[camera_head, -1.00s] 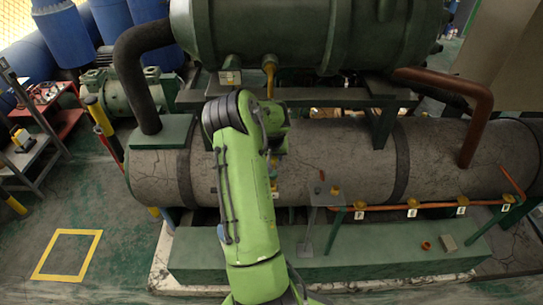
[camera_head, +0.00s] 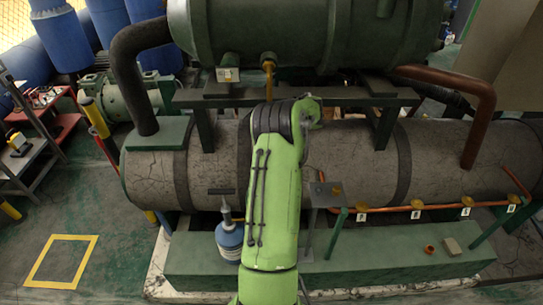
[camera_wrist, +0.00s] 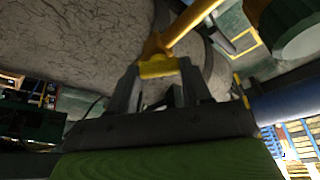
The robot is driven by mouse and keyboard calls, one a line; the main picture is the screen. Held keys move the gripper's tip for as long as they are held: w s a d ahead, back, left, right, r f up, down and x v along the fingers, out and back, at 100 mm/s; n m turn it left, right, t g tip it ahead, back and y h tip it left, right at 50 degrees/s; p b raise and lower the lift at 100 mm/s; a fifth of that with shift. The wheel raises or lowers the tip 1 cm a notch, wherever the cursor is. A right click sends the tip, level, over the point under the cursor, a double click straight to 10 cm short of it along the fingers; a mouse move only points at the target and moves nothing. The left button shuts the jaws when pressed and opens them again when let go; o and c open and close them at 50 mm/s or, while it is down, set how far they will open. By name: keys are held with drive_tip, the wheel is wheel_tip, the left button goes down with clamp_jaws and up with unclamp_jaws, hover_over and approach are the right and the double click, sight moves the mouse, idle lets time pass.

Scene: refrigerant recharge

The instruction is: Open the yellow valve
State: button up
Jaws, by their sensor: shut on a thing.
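The yellow valve shows in the wrist view as a yellow handle (camera_wrist: 158,67) on the end of a yellow pipe (camera_wrist: 192,22). My gripper (camera_wrist: 160,78) has its two dark fingers on either side of the handle and is shut on it. In the head view the upper part of a yellow pipe (camera_head: 269,72) hangs below the upper green tank. My green arm stands in front of its lower end, so the valve and my gripper are hidden there.
The large grey cylinder (camera_head: 345,150) lies below the green tank (camera_head: 300,35). A blue-grey bottle (camera_head: 229,240) stands left of my arm. Several small yellow valves (camera_head: 415,205) line an orange pipe at right. Open floor with a yellow square (camera_head: 60,262) is at left.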

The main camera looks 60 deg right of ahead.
drive_tip(key=n+y+p, duration=0.1)
drive_tip(key=n, duration=0.2)
drive_tip(key=shift+d+r, duration=0.1)
drive_tip(key=shift+n+y+p, duration=0.5)
drive_tip(key=shift+n+p, duration=0.35)
drive_tip(key=shift+n, duration=0.45)
drive_tip(key=o, duration=1.1)
drive_tip(key=shift+c, duration=0.2)
drive_tip(key=p+v, duration=0.3)
drive_tip(key=v, duration=1.2)
drive_tip(key=shift+d+r+p, duration=0.25)
drive_tip(key=shift+p, duration=0.05)
drive_tip(key=shift+s, duration=0.1)
